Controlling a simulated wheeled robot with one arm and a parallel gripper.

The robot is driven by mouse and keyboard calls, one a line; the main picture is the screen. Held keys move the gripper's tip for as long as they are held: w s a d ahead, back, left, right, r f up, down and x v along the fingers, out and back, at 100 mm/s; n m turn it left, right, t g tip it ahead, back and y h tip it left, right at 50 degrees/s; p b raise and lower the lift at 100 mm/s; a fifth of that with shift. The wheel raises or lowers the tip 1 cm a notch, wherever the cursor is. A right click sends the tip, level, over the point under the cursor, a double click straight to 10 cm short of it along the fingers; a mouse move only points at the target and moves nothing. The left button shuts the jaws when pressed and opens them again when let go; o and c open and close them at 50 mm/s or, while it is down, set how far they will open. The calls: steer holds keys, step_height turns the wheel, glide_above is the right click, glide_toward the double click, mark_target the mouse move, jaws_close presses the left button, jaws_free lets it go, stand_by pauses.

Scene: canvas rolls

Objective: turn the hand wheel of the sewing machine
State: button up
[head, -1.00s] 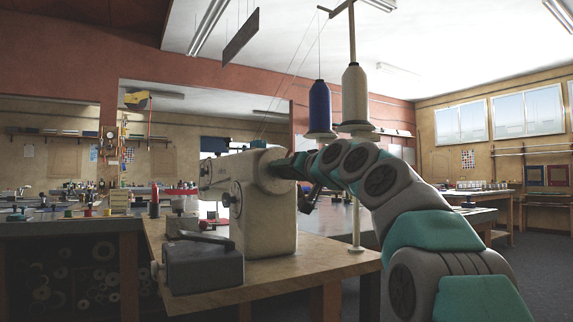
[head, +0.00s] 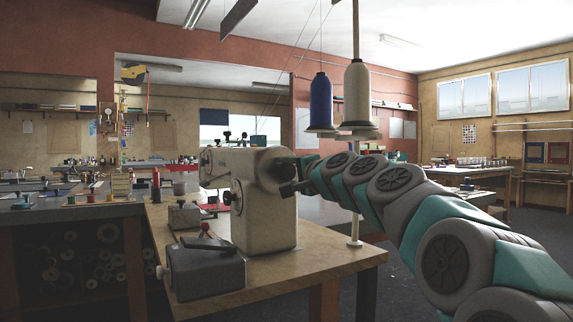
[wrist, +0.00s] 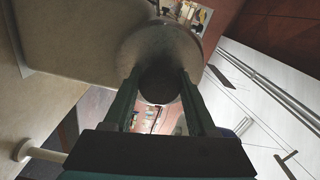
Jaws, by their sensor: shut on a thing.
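The sewing machine (head: 268,222) is a cream-white machine standing upright on a wooden table (head: 345,265). In the wrist view its pale body (wrist: 75,40) fills the upper left. The hand wheel (wrist: 135,50) is a round, greyish disc at the machine's right end, with a dark round centre. My gripper (wrist: 160,85) has one finger on each side of that centre and is shut on the hand wheel.
A dark grey box (head: 205,270) with a lever stands at the table's front left. A blue thread cone (head: 321,102) and a white one (head: 357,92) hang on a stand behind my arm. Thread spools (head: 156,186) stand on the left. Open floor lies at the right.

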steer(key=shift+m+p, duration=0.3)
steer(key=shift+m, duration=0.2)
steer(key=o, duration=1.3)
steer(key=shift+o, duration=0.2)
steer(key=shift+d, duration=0.1)
steer(key=b+v, duration=0.1)
steer(key=v, duration=0.6)
steer(key=shift+s+d, duration=0.2)
steer(key=shift+s, duration=0.1)
